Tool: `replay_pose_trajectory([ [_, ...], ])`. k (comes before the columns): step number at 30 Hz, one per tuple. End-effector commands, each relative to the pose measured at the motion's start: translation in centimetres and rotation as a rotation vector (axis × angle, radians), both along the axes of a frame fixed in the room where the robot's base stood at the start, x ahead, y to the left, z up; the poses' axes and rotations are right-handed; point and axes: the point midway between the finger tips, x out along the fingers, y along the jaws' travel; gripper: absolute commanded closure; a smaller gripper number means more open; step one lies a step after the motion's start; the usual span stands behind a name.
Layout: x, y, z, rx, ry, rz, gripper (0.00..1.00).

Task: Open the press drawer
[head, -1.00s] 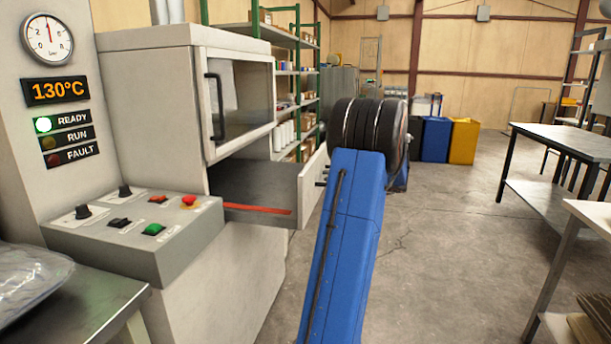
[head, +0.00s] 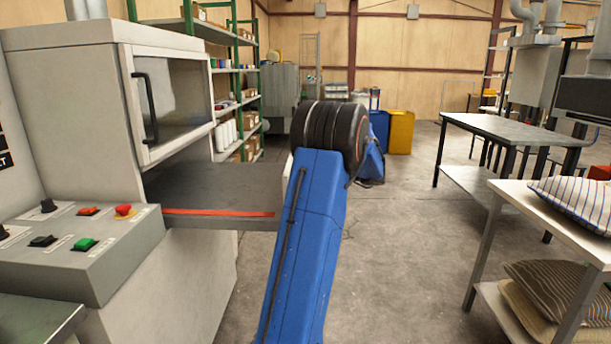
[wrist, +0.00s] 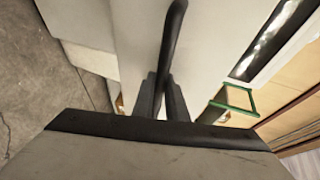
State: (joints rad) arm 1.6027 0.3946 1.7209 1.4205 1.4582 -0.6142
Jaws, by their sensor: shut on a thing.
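The press drawer (head: 215,190) sticks out of the pale press (head: 75,85), below its windowed door (head: 175,100). It is a dark grey tray with a red strip along its side. Its front end is hidden behind my blue arm in the head view. In the wrist view, my gripper (wrist: 164,96) is shut on a black bar handle (wrist: 173,45) in front of a pale panel (wrist: 140,45). In the head view the gripper itself is hidden behind my arm.
A control box with buttons (head: 85,250) stands at the press's front left. Green shelving (head: 205,30) stands behind. Tables (head: 510,130) and a white bench with pillows (head: 540,215) stand to the right. The floor between (head: 390,240) is clear.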

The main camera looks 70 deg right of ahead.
Motion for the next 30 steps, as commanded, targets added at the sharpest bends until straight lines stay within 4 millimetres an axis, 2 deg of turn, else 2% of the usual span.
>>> replay_pose_trajectory([
  [1, 0.0, 0.0, -0.1, 0.001, 0.001, 0.0, 1.0],
  [2, 0.0, 0.0, -0.1, 0.001, 0.001, 0.0, 0.85],
  [3, 0.0, 0.0, -0.1, 0.001, 0.001, 0.0, 0.8],
  [12, -0.1, 0.0, 0.0, 0.001, 0.0, -0.001, 0.8],
  [16, -0.9, 0.0, 0.1, 0.0, 0.001, -0.002, 0.8],
  [20, -2.7, 0.1, 0.5, -0.001, 0.0, -0.003, 0.8],
  [30, -9.4, 0.4, 1.7, 0.0, 0.001, -0.004, 0.8],
])
